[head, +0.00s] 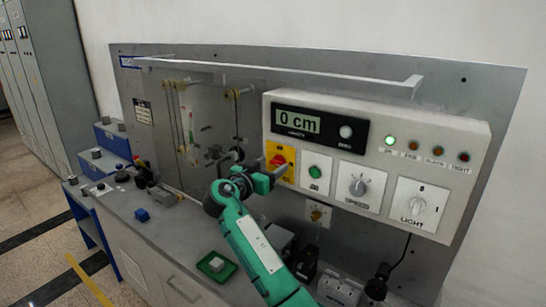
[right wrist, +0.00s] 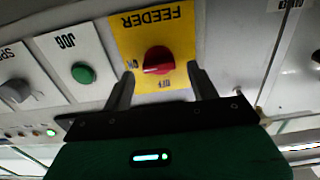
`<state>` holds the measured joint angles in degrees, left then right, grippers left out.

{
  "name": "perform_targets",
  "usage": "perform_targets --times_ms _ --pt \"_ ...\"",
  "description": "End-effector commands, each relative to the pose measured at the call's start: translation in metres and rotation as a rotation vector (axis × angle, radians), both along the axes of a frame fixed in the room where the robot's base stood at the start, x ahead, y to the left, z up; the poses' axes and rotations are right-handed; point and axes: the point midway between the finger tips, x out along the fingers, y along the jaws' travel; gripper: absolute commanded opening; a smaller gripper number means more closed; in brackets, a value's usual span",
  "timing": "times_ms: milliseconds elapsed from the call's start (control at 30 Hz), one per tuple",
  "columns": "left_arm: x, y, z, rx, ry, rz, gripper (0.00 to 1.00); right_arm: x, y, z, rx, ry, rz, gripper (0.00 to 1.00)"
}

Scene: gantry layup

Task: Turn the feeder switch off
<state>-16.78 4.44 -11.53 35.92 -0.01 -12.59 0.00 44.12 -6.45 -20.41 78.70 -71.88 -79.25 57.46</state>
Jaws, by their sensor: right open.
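The feeder switch is a red rotary knob (head: 277,160) on a yellow plate (head: 290,155) at the left end of the control panel. In the right wrist view the red knob (right wrist: 158,60) and the yellow FEEDER plate (right wrist: 178,32) appear upside down. In the right wrist view the right gripper (right wrist: 160,72) is open, with one finger on each side of the knob and visible gaps. My left gripper is not in view.
A green jog button (head: 315,172), speed dial (head: 358,187) and light switch (head: 417,206) sit right of the feeder plate. The leftmost lamp (head: 389,140) glows green. A green tray (head: 217,265) lies on the bench below.

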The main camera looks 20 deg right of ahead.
Motion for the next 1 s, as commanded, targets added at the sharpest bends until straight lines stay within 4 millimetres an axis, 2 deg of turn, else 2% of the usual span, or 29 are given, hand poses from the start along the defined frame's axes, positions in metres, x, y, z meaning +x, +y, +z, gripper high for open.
perform_targets --times_ms 33,200,467,500,700,733,1000 --pt "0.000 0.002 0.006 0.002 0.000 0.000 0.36 0.004 -0.005 0.003 -0.001 0.000 0.000 0.60" --pt "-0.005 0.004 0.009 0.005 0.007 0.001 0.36 0.011 -0.014 0.001 0.000 0.000 0.000 0.60" --pt "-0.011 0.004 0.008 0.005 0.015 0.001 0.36 0.012 -0.015 0.000 0.001 -0.001 0.001 0.60" --pt "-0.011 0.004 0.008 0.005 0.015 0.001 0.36 0.012 -0.015 0.000 0.001 -0.001 0.001 0.58" --pt "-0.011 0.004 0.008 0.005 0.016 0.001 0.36 0.011 -0.014 0.000 0.001 -0.001 0.001 0.19" --pt "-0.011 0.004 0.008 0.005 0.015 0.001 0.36 0.011 -0.014 0.000 0.001 -0.001 0.001 0.15" --pt "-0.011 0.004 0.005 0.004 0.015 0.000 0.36 0.011 -0.014 -0.001 -0.014 0.017 0.001 0.15"
